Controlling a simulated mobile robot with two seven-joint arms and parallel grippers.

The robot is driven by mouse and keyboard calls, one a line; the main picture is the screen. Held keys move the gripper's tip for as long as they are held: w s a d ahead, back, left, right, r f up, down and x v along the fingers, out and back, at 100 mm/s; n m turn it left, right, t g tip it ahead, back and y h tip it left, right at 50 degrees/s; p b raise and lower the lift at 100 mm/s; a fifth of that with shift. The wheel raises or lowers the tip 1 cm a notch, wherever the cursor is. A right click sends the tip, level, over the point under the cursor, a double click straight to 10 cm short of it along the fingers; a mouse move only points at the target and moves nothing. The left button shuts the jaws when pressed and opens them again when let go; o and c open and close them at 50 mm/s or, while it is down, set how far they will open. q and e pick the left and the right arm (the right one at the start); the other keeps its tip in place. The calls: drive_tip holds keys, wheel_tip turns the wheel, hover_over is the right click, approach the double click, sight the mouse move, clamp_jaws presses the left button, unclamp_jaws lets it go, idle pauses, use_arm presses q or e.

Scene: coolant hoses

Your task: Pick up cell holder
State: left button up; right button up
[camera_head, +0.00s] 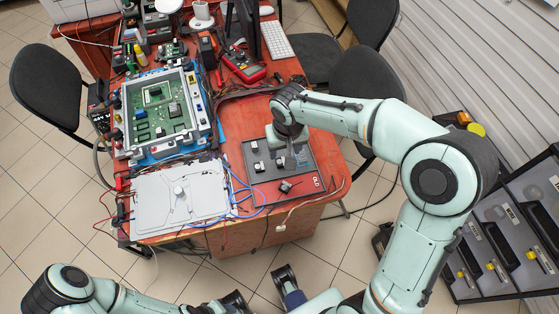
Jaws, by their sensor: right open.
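A dark board marked "OLD" (309,171) lies on the red table's right front part. Small grey-and-black pieces sit on it: one (258,166) at the left and one (285,187) near the front edge. I cannot tell which piece, if any, is the cell holder. My right gripper (290,152) is open and points down over the board's back half, close to the pieces. My wrist hides part of the board, and contact cannot be made out. My left arm is low at the bottom left; its gripper (234,302) is partly cut off, away from the table, its jaws unclear.
A light grey plate (180,200) with a knob lies left of the board, with blue wires between. A framed green circuit board (158,109) stands behind it. A red multimeter (243,67) and a keyboard (276,40) are farther back. Chairs flank the table.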

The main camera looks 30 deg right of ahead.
sight(281, 162)
drive_tip(key=f, duration=0.3)
drive_tip(key=w+f, duration=0.1)
drive_tip(key=f, duration=0.1)
drive_tip(key=w+f+b, duration=0.1)
drive_tip(key=f, duration=0.2)
drive_tip(key=shift+w+f, duration=0.1)
drive_tip(key=shift+f, duration=0.25)
clamp_jaws()
